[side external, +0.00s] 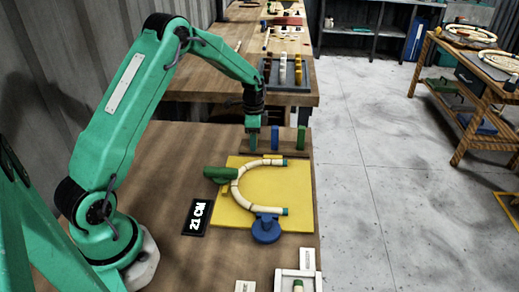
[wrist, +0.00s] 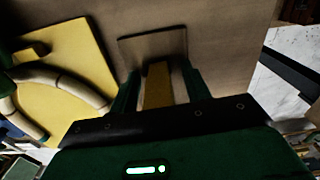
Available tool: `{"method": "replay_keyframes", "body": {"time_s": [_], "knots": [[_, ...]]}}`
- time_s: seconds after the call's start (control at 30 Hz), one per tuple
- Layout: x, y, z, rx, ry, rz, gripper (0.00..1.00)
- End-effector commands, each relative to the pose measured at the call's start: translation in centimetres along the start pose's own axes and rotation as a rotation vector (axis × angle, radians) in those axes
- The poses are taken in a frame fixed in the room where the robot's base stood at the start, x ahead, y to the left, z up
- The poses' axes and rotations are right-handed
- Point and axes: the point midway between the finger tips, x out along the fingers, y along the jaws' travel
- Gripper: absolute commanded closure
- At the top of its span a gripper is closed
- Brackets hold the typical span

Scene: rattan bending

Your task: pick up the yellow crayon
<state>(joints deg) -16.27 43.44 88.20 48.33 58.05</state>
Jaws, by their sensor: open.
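In the wrist view the yellow crayon (wrist: 157,84) is a yellow bar between the two dark green fingers of my gripper (wrist: 159,90). A gap shows on its right side; contact on the left is hard to tell. In the side view my gripper (side external: 253,138) points down at the left end of a brown board (side external: 288,149) at the back of the table. The yellow crayon is hidden there by the fingers. My gripper is open.
On the brown board stand a blue piece (side external: 275,138) and a green piece (side external: 302,138), right of my gripper. In front lies a yellow panel (side external: 225,215) with a curved rattan piece (side external: 240,182), a green clamp (side external: 220,174) and a blue clamp (side external: 266,230).

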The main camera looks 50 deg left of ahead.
Motion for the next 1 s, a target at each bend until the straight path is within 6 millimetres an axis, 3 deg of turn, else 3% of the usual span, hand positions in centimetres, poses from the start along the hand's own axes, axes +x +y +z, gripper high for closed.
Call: {"method": "replay_keyframes", "body": {"time_s": [0.4, 0.67, 1.0], "knots": [[-0.03, 0.01, 0.00, 0.000, 0.000, 0.000, 0.53], [-0.04, 0.01, 0.00, 0.000, 0.000, 0.000, 1.00], [-0.21, 0.00, -0.01, 0.000, 0.000, 0.000, 1.00]]}}
